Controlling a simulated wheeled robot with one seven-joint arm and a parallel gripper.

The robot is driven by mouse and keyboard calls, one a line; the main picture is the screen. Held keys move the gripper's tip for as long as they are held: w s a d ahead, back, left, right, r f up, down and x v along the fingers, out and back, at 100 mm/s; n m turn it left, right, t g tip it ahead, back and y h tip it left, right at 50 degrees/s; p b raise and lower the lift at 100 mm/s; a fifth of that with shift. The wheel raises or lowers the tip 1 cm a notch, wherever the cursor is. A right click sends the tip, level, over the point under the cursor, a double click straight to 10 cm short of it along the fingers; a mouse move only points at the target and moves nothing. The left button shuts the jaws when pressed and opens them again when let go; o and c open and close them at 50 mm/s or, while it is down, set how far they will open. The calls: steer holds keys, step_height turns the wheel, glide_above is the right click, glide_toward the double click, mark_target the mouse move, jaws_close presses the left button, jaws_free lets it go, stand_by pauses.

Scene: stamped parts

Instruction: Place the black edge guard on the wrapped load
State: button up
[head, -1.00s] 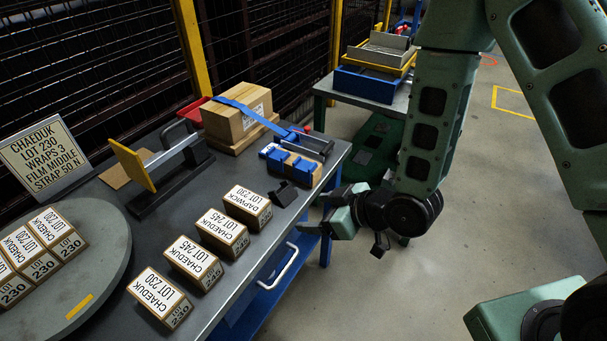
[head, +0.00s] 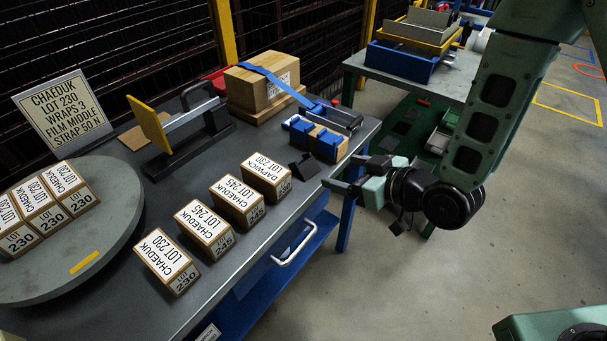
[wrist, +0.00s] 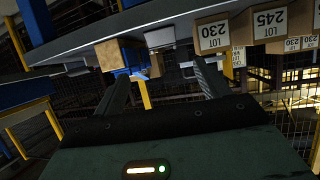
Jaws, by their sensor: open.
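The black edge guard (head: 304,165) is a small dark angled piece on the bench, near its front edge, between the end carton and the blue fixture. My gripper (head: 342,172) is open and empty just off the bench's front edge, to the right of the guard and apart from it. In the wrist view, the fingers of my gripper (wrist: 160,69) are spread toward the bench edge; I cannot pick out the guard there clearly. A carton (head: 262,92) on a base at the back has a blue strap across it. Three cartons (head: 46,205) stand on the grey turntable (head: 120,235); no film is clearly visible.
A row of several labelled cartons (head: 211,220) lines the bench (head: 160,310) front. A yellow-plated device (head: 150,124) and a sign (head: 63,111) stand behind. A second table (head: 440,86) holds trays.

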mark_target(303, 162)
steer(key=b, duration=0.1)
steer(key=f+b, duration=0.1)
steer(key=b, duration=0.1)
steer(key=shift+w+a, duration=0.15)
steer(key=shift+a, duration=0.05)
steer(key=x, duration=0.2)
steer(key=b+x, duration=0.1)
steer(key=x, duration=0.4)
steer(key=shift+a+r, duration=0.15)
steer(key=shift+r, duration=0.1)
steer(key=shift+r+x, duration=0.15)
steer(key=shift+x, duration=1.2)
steer(key=shift+r+x, duration=0.1)
steer(key=shift+x, duration=1.2)
steer(key=shift+a, duration=0.2)
steer(key=shift+c, duration=0.3)
steer(key=c, duration=1.1)
